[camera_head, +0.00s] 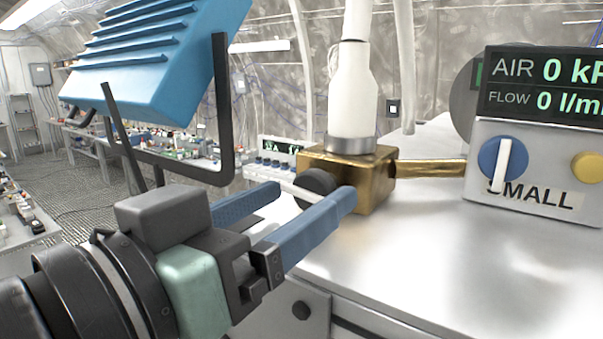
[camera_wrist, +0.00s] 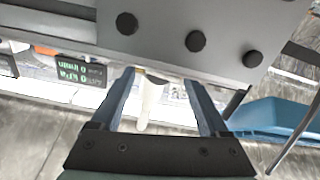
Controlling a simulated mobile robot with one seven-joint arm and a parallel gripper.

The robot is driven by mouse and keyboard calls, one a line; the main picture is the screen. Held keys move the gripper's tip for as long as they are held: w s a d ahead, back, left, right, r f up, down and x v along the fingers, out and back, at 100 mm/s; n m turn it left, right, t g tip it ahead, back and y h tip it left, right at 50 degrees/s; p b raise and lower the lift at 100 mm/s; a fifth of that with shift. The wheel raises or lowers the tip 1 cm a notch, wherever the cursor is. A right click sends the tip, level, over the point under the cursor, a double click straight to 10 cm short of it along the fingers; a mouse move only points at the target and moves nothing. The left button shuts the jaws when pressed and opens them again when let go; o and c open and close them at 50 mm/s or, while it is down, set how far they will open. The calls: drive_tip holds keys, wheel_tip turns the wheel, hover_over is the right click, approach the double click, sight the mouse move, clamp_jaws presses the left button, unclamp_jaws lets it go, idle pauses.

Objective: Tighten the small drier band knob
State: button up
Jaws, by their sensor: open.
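A black round knob (camera_head: 318,184) sits on the left face of a brass block (camera_head: 366,180). It is the likeliest band knob, but no label marks it. A white upright cylinder (camera_head: 352,95) with a grey metal collar (camera_head: 351,143) stands on the block. My gripper (camera_head: 312,194) is open and empty, with its blue fingers pointing toward the knob; I cannot tell the remaining gap. In the wrist view, the open fingers (camera_wrist: 160,78) frame the white cylinder (camera_wrist: 146,103), which appears upside down; the knob is not clear there.
A control box (camera_head: 535,180) labelled SMALL, with a blue dial (camera_head: 503,159), stands right of the block, joined by a brass pipe (camera_head: 430,168). Its display (camera_head: 545,84) reads 0. A blue louvred housing (camera_head: 150,55) on a black frame is left. The steel bench top (camera_head: 430,240) is clear in front.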

drive_tip(key=shift+w+d, duration=0.2)
drive_tip(key=shift+w, duration=0.15)
clamp_jaws()
drive_tip(key=shift+f+m+b, duration=0.1)
drive_tip(key=shift+m+b, duration=0.2)
drive_tip(key=shift+b, duration=0.05)
drive_tip(key=m+b, duration=0.2)
drive_tip(key=shift+f+m+b, duration=0.1)
drive_tip(key=shift+m+b, duration=1.45)
drive_tip(key=shift+m, duration=0.15)
drive_tip(key=shift+r, duration=0.2)
